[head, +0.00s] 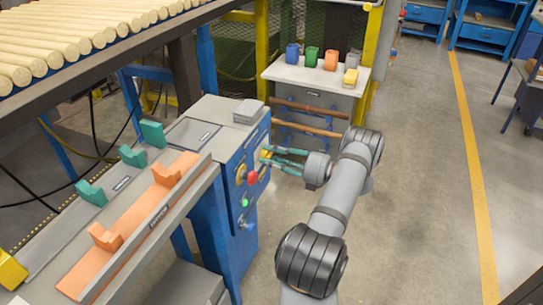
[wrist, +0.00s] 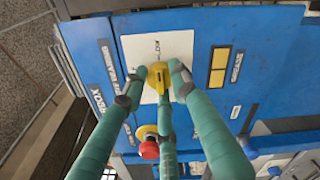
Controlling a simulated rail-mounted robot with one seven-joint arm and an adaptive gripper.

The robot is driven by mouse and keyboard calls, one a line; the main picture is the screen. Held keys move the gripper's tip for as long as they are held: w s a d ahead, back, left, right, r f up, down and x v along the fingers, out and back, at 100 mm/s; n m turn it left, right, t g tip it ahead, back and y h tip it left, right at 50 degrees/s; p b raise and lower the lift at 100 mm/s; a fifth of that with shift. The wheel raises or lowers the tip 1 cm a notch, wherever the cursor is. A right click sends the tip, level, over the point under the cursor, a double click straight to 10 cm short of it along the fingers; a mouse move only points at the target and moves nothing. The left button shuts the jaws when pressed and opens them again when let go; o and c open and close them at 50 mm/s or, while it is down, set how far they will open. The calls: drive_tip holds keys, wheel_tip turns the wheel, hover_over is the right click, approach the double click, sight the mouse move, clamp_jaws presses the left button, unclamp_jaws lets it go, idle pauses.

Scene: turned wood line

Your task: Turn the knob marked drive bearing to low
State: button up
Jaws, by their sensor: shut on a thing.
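The yellow knob (wrist: 158,73) sits on a white plate (wrist: 180,45) on the blue panel in the wrist view. It also shows in the head view (head: 265,155), partly covered by the fingers. My gripper (wrist: 155,77) has its green fingers closed around the knob from several sides. In the head view my gripper (head: 268,156) reaches the panel from the right. The lettering on the plate is small and partly covered, so I cannot read the knob's setting or confirm its name.
A red button (wrist: 149,149) on a yellow collar lies close to the fingers. A green button (head: 244,203) sits lower on the blue cabinet (head: 215,215). A table (head: 285,70) with small coloured bins stands behind. The floor to the right is clear.

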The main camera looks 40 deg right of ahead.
idle(0.3)
drive_tip(key=o, duration=1.1)
drive_tip(key=shift+o, duration=0.3)
drive_tip(key=shift+s, duration=0.1)
drive_tip(key=v, duration=1.2)
drive_tip(key=x, duration=1.2)
